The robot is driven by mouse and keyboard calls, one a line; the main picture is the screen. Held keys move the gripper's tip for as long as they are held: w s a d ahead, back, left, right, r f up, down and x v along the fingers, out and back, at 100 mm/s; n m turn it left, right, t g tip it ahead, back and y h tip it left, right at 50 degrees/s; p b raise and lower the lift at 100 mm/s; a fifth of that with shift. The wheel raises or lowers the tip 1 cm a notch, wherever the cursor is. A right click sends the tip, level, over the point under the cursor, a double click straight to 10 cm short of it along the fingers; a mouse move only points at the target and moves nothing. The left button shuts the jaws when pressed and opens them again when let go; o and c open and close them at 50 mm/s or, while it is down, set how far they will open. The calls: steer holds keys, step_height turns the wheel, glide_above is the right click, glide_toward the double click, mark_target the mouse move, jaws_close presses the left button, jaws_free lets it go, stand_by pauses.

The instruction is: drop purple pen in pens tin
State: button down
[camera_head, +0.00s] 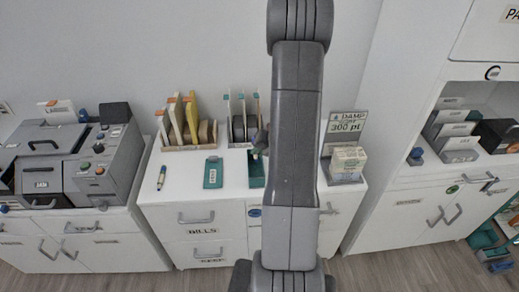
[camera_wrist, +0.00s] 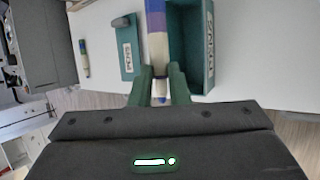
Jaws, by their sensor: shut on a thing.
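The purple pen (camera_wrist: 157,45), with cream and blue parts, stands out from between the green fingers of my gripper (camera_wrist: 160,78) in the wrist view. My gripper is shut on it. The teal pens tin (camera_wrist: 207,85) is open and lies just right of the pen in the wrist view. I cannot tell the pen's height above it. In the head view the tin (camera_head: 257,181) is on the white desk top, partly hidden by my arm. My gripper is mostly hidden there too. The tin's teal lid (camera_head: 213,173) lies flat to its left, also in the wrist view (camera_wrist: 131,52).
Another pen (camera_head: 161,178), blue and yellow, lies left of the lid. File racks (camera_head: 190,134) stand at the back of the desk. A card box (camera_head: 347,162) and a sign (camera_head: 346,124) stand right of my arm. Grey machines (camera_head: 80,160) are at left.

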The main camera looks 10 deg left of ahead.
steer(key=shift+f+b, duration=1.2)
steer(key=shift+f, duration=1.25)
steer(key=c, duration=1.3)
jaws_free()
steer(key=v, duration=1.3)
steer(key=shift+d+r, duration=0.2)
steer(key=shift+r, duration=0.1)
